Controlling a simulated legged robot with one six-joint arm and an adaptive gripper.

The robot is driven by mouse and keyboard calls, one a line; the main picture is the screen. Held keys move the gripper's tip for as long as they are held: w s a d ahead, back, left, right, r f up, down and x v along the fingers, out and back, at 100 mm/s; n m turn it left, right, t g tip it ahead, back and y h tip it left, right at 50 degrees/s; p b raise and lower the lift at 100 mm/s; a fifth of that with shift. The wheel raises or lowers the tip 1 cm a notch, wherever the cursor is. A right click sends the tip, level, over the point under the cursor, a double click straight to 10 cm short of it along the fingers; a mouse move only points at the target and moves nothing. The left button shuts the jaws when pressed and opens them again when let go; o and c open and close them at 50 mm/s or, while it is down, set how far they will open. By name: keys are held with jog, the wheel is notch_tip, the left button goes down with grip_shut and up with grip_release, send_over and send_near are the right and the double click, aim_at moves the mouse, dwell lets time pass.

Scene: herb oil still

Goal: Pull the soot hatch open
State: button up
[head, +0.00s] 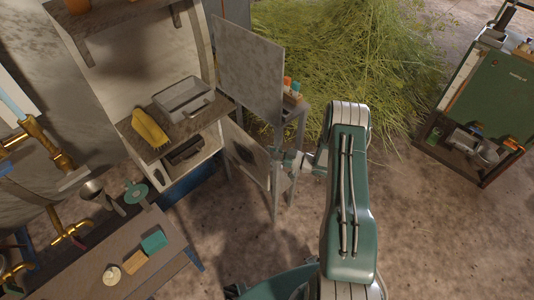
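A grey, stained door panel (245,154), which appears to be the soot hatch, stands swung out from the right front edge of a pale cabinet (212,146). The cabinet's front opening shows, with a dark box-like thing (186,150) inside. My arm reaches in from the lower right, and my gripper (284,157) is at the outer edge of this panel. The gripper is small and partly hidden by my arm. I cannot tell whether its fingers touch or hold the panel.
A larger grey panel (248,65) stands above, beside a small stand (300,112) with bottles. A workbench (135,258) is at lower left, a green cabinet (489,95) at right. Bare floor lies between.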

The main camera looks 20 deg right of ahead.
jog(key=v, duration=1.1)
